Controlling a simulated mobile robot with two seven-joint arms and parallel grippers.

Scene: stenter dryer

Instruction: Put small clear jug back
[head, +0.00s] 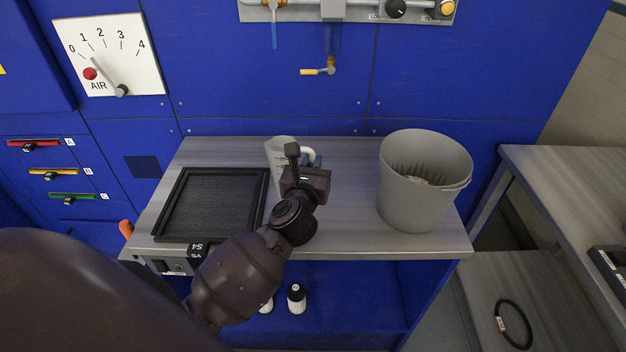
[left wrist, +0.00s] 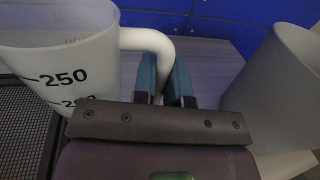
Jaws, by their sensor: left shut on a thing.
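The small clear jug (head: 278,158) stands on the grey shelf between a black tray and a grey bucket. It is translucent, with a white handle on its right. In the left wrist view the jug (left wrist: 62,75) shows black 250 markings, and its handle (left wrist: 152,42) runs to between the fingers. My left gripper (head: 311,160) is shut on the handle; in the left wrist view its blue-grey fingers (left wrist: 163,85) are close together. Part of the jug is hidden behind my left arm in the head view. My right gripper is not in view.
The black mesh tray (head: 212,205) lies left of the jug on the grey shelf (head: 345,232). The grey bucket (head: 415,200) stands at the right. A tap (head: 325,70) hangs from the blue wall above. White bottles (head: 296,298) stand on the lower blue shelf.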

